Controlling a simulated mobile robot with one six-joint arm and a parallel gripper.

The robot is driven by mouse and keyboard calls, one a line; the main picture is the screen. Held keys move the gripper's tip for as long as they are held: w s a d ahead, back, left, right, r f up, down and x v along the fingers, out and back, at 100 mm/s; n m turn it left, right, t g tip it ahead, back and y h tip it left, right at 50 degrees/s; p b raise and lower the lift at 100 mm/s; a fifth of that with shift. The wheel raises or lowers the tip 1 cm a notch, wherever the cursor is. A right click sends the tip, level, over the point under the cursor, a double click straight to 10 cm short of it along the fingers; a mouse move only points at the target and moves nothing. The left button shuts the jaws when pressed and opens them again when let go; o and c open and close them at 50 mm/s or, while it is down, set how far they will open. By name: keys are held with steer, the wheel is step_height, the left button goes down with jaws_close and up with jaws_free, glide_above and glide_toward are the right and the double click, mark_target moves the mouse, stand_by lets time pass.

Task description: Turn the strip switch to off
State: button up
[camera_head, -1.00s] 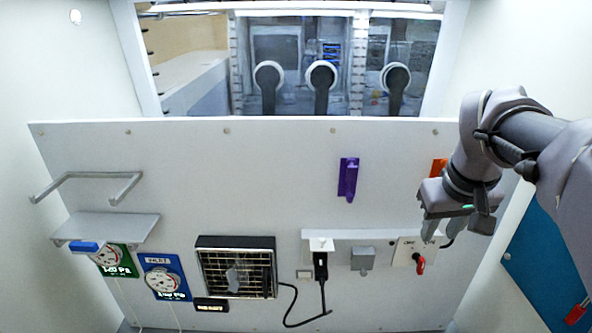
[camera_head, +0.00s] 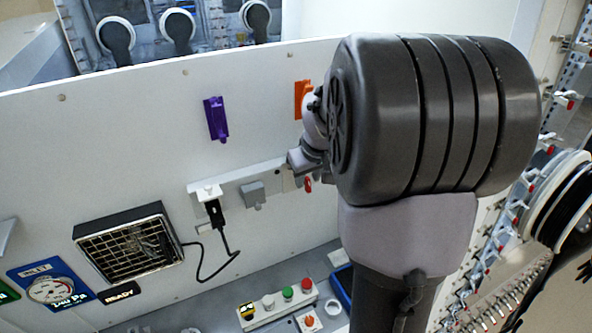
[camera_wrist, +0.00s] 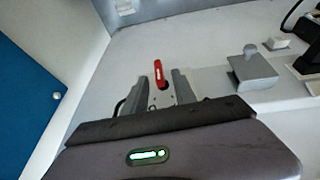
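The strip switch has a red lever (camera_head: 308,184) at the right end of the pale strip (camera_head: 235,178) on the white panel. In the wrist view the red lever (camera_wrist: 158,72) points up, away from my gripper, over a pale plate with a dark hole. My gripper (camera_wrist: 160,76) is open, with one grey finger on each side of the lever's line. I cannot tell whether the fingers touch it. In the head view my arm covers most of my gripper and the switch plate; the OFF and ON marks cannot be read.
A grey box (camera_head: 253,194) and a black plug (camera_head: 215,211) with a cable sit left of the switch on the strip. Orange (camera_head: 302,98) and purple (camera_head: 216,118) holders are above. A control box with buttons (camera_head: 280,306) lies below. A hanging rack (camera_head: 500,225) stands at the right.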

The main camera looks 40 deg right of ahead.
jaws_close()
steer(key=shift+s+d+y, duration=0.1)
steer(key=shift+d+y, duration=0.05)
steer(key=shift+y, duration=0.35)
jaws_free()
steer(key=p+v, duration=0.1)
steer(key=v, duration=1.6)
steer(key=shift+s, duration=0.2)
